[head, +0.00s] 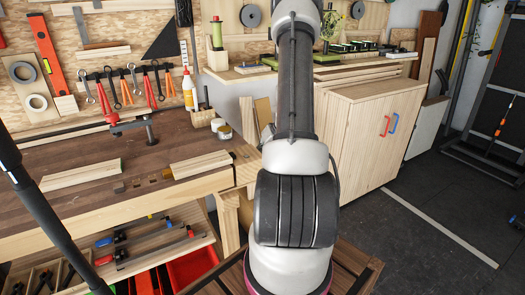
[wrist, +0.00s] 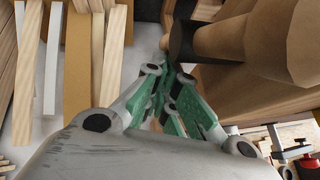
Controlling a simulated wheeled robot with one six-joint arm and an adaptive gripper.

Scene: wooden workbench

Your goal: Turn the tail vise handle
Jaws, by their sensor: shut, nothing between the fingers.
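In the wrist view, my gripper (wrist: 162,85) has green finger pads and is shut with nothing between the fingers. Its tips point at the bench end and lie just below and left of a dark round collar (wrist: 182,42). A thick wooden cylinder (wrist: 225,38) joins this collar to a larger wooden block. A slim wooden bar (wrist: 167,18) beside the collar looks like the tail vise handle; its far end is cut off by the frame. I cannot tell whether the fingertips touch it. In the head view my arm hides the gripper and the vise handle.
The workbench (head: 75,160) stands at left, with loose boards (head: 202,164) and a red clamp (head: 128,124) on top. A red bin (head: 195,262) and more clamps sit below. A wooden cabinet (head: 365,130) stands behind right. The dark floor (head: 430,195) at right is mostly clear.

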